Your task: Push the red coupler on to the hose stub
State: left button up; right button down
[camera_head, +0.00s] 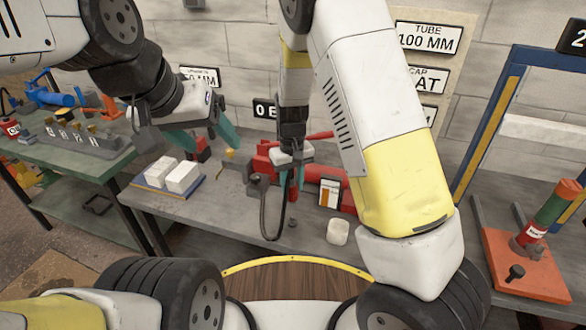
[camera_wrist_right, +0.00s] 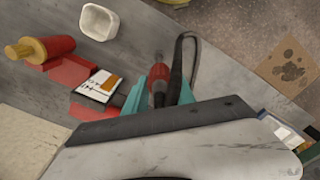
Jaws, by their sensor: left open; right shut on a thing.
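My right gripper (camera_head: 292,182) points down over the grey bench and is shut on a red piece, apparently the red coupler. In the right wrist view the red coupler (camera_wrist_right: 158,78) shows between the teal fingers of that gripper (camera_wrist_right: 162,92), its narrow dark tip pointing away. A black hose (camera_head: 266,222) hangs in a loop beside the gripper; it also curves close by the fingers in the right wrist view (camera_wrist_right: 192,58). I cannot clearly make out the hose stub or whether the coupler touches it. My left gripper (camera_head: 205,135) is open and empty above the bench's left part.
White blocks (camera_head: 182,177) sit on a blue-edged board at left. A white cup (camera_head: 338,232) stands near the front edge, with an orange-and-white card (camera_head: 330,192) behind it. A red stand (camera_head: 525,270) holding a red-green cylinder is at right. A green-topped table (camera_head: 75,160) stands at left.

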aim_at(292, 198)
jog(key=shift+f, duration=0.1)
jog(key=shift+f, duration=2.8)
jog(key=shift+f, duration=2)
jog(key=c, duration=1)
grip_release()
jog(key=shift+o, duration=0.2)
notch_tip(292, 198, up, 8)
jog(key=shift+f, duration=0.15)
